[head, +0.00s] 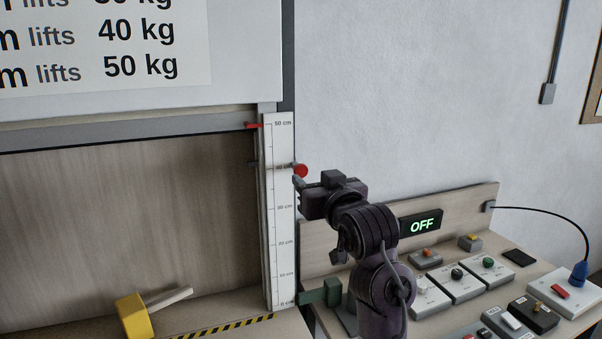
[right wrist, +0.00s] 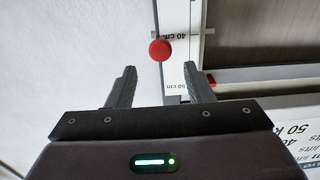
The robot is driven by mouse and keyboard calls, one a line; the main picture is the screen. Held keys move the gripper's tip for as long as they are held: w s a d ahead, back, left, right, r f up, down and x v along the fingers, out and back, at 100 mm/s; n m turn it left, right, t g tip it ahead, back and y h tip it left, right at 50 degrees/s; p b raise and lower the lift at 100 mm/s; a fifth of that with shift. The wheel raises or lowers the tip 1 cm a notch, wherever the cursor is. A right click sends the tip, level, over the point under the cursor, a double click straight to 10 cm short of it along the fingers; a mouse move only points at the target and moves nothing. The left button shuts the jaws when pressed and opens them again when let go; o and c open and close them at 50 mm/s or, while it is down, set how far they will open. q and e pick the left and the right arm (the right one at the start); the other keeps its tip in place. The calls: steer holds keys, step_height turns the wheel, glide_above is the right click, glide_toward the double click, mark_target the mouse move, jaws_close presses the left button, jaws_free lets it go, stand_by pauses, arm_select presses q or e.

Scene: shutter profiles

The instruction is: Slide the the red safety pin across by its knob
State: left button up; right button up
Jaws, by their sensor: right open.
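The safety pin's round red knob (head: 301,171) stands at the right edge of the white scale (head: 284,220), close to the 40 cm mark. A thin rod runs left from it across the scale. The knob also shows in the right wrist view (right wrist: 160,50), just beyond the fingertips and between their lines. My right gripper (head: 298,183) is open and empty, close beside the knob on its lower right in the head view. The two fingers also show apart in the right wrist view (right wrist: 159,72). I do not see my left gripper.
A red pointer (head: 253,125) sits near the 50 cm mark by the shutter's grey bottom bar (head: 130,130). A yellow-headed mallet (head: 134,316) lies lower left. A panel reading OFF (head: 421,226) and several switch boxes (head: 462,284) stand on the bench at right.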

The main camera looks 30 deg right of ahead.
mark_target(302, 170)
steer(key=p+x, duration=0.2)
steer(key=x, duration=0.4)
steer(key=shift+w, duration=0.15)
steer(key=shift+w+d+p, duration=0.1)
steer(key=shift+w+p, duration=0.2)
steer(key=shift+w, duration=0.3)
jaws_close()
